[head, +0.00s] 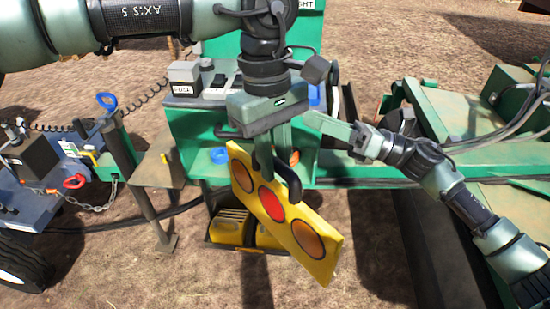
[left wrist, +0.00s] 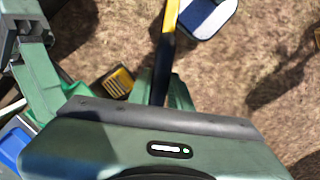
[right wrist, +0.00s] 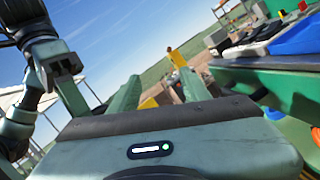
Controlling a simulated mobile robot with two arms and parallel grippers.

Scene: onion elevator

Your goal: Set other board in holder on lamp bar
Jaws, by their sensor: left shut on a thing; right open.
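My left gripper (head: 276,182) is shut on a yellow board (head: 313,241) with an orange, a red and another orange round lamp. The board hangs tilted in the air in front of the green stand, its right end lower. In the left wrist view the board (left wrist: 166,45) shows nearly edge-on between the fingers. My right gripper (right wrist: 148,92) is open, with nothing between its fingers. In the head view it is beside my left gripper, just to its right, apart from the board. I cannot make out the lamp bar or its holder clearly.
The green stand (head: 190,125) carries a grey box and switches. A blue trailer (head: 45,185) with a red shackle (head: 74,181) is at left. Green machinery (head: 480,120) fills the right. Bare ground lies between.

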